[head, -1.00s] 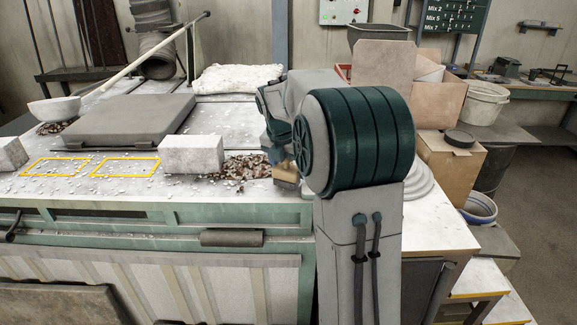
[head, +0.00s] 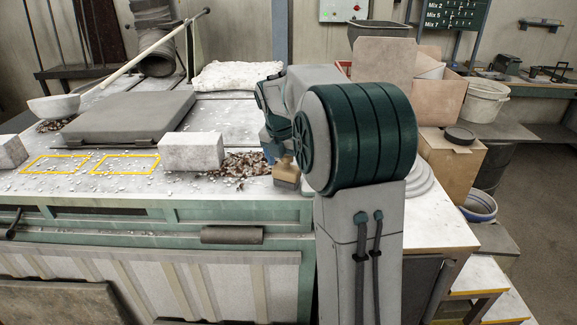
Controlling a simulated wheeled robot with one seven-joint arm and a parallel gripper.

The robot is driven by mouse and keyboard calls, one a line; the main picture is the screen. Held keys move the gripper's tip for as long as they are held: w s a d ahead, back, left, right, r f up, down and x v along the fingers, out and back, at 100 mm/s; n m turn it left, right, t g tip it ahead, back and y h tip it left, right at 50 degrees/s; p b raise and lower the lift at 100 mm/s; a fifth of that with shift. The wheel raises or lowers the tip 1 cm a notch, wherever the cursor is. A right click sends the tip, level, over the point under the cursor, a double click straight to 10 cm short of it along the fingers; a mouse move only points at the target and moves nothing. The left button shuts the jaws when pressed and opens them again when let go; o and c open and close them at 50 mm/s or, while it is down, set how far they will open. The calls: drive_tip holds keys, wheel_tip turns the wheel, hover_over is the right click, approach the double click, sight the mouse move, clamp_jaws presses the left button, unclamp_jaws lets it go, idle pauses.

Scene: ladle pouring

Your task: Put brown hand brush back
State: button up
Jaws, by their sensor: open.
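The brown hand brush (head: 286,172) is at the front edge of the white work surface, just left of my large green arm joint. Its light brown block shows, and the rest is partly hidden by my arm. My gripper (head: 273,153) is only partly seen, small and dark blue-grey, right by the upper end of the brush. It is open. I cannot tell whether it touches the brush, because my own arm covers much of that spot.
A white block (head: 192,151) and a pile of brown and white chips (head: 240,165) lie left of the brush. Two yellow outlined rectangles (head: 125,164) mark the surface further left. A grey slab (head: 130,117), a long-handled ladle (head: 55,107) and a white sack (head: 237,76) are behind.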

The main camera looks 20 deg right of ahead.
sight(282, 172)
drive_tip(key=v, duration=1.1)
drive_tip(key=s+a+f+m+y, duration=0.1)
drive_tip(key=s+a+f+m, duration=0.2)
drive_tip(key=s+m, duration=0.5)
drive_tip(key=s+a+f+m+t, duration=0.1)
drive_tip(key=s+a+f+m, duration=0.2)
drive_tip(key=s+m, duration=0.6)
drive_tip(key=s+a+f+m+y, duration=0.1)
drive_tip(key=s+a+f+m, duration=0.2)
drive_tip(key=s+f+m, duration=0.4)
drive_tip(key=s+m, duration=0.1)
drive_tip(key=s, duration=0.1)
drive_tip(key=shift+s+a+m+t+y+b, duration=0.2)
drive_tip(key=shift+s+m+t+y+b, duration=0.1)
drive_tip(key=shift+m+t, duration=0.1)
